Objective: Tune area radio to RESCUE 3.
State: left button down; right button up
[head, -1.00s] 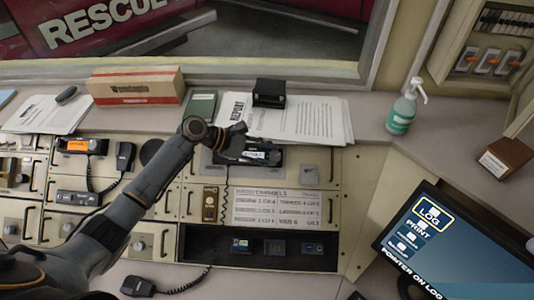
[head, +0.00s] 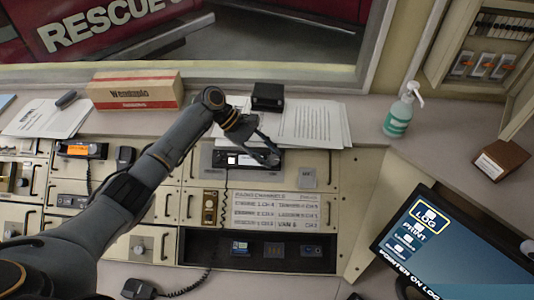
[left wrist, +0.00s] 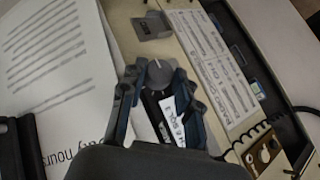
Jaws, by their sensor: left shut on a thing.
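The area radio (head: 236,159) is a dark unit with a small lit display, set in the console below the papers. My left gripper (head: 268,156) reaches over its right end. In the left wrist view, a round grey knob (left wrist: 160,73) with a pale pointer line sits between the fingertips of my left gripper (left wrist: 157,80), which is shut on it. The gripper hides part of the radio, and its display is too small to read. A RADIO CHANNELS card (head: 275,210) lies below the radio; its rows are blurred. My right gripper is not in view.
Papers (head: 310,122) and a small black box (head: 268,97) lie behind the radio. A coiled cord hangs left of the card. A monitor (head: 455,245) stands at the right, a sanitizer bottle (head: 400,112) behind it.

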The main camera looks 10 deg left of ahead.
pick_arm(q)
jog(key=shift+s+f, duration=0.1)
jog(key=c, duration=1)
grip_release()
jog(key=shift+d, duration=0.1)
jog(key=shift+o, duration=0.2)
jog(key=v, duration=1.2)
